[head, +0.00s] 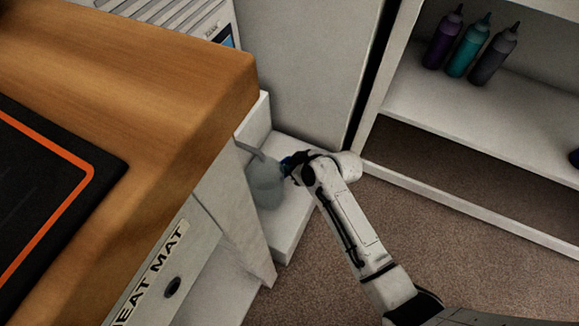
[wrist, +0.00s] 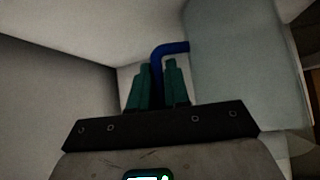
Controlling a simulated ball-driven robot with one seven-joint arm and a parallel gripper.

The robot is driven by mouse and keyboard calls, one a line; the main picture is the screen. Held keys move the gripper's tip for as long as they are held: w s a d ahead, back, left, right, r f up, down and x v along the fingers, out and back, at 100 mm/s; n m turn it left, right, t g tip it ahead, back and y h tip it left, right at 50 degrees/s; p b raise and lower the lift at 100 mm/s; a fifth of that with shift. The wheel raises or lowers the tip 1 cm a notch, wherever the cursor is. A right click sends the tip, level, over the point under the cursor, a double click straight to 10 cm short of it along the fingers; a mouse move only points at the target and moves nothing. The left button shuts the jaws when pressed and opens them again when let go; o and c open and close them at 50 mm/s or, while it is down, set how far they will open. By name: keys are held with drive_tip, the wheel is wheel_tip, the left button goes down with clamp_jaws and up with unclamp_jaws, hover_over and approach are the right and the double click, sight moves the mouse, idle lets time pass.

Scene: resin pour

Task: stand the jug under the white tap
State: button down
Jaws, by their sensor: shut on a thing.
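The jug (head: 265,188) is a pale, see-through vessel with a blue handle (head: 288,163). It is upright, or nearly so, over a low white ledge beside the wooden-topped bench. My gripper (head: 291,167) is at its right side, shut on the blue handle. In the wrist view the teal fingers (wrist: 159,88) close around the blue handle (wrist: 157,66), and the jug's clear wall (wrist: 225,75) fills the right. A pale bar (head: 249,149), which looks like the white tap, juts out just above the jug's top. I cannot tell whether the jug's base touches the ledge.
The white ledge (head: 288,225) lies between the bench (head: 190,90) and the open carpet (head: 340,250). A tall grey panel (head: 310,60) stands behind. A white shelf unit (head: 430,105) with several bottles is at the right. A drawer labelled "HEAT MAT" is at lower left.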

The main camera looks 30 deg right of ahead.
drive_tip(key=c, duration=1.1)
unclamp_jaws()
drive_tip(key=p+v, duration=0.6)
drive_tip(key=v, duration=0.6)
drive_tip(key=s+d+r+m+g+h, duration=0.1)
drive_tip(key=s+r+m+g+h, duration=0.1)
drive_tip(key=s, duration=0.9)
drive_tip(key=s+d+r+m+g+h, duration=0.2)
drive_tip(key=s+g, duration=0.3)
drive_tip(key=s, duration=0.6)
drive_tip(key=shift+s+r+m, duration=0.2)
drive_tip(key=shift+r+m, duration=0.3)
drive_tip(key=shift+m, duration=0.1)
